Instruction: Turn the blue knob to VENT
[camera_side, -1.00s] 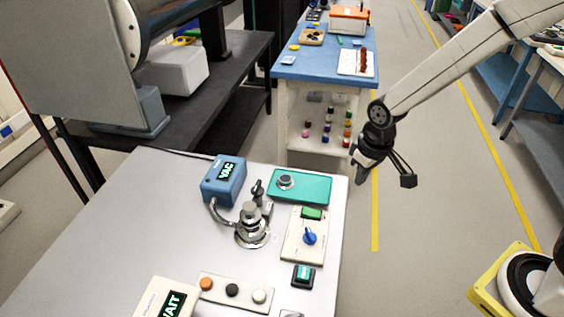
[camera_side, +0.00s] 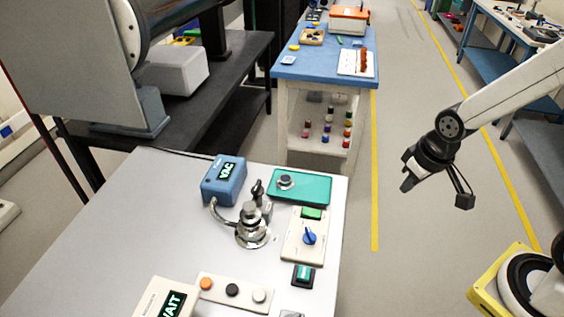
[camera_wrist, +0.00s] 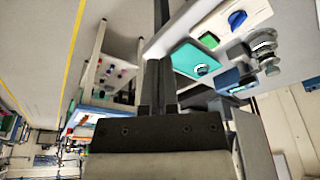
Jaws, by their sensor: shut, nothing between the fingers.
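The blue knob (camera_side: 309,237) sits on a cream panel (camera_side: 293,247) near the right edge of the grey table, below a green display (camera_side: 311,213). The display and the panel lettering are too small to read. My gripper (camera_side: 405,180) is shut and empty, in the air to the right of the table and well apart from the knob. In the wrist view the knob (camera_wrist: 237,19) shows at the upper right, and the dark shut fingers (camera_wrist: 160,75) stand in the middle.
A teal box (camera_side: 300,187), a metal valve fitting (camera_side: 251,228) and a blue VAC readout (camera_side: 224,181) stand near the panel. A dark green switch (camera_side: 303,275) lies in front, with a button strip (camera_side: 233,291) to its left.

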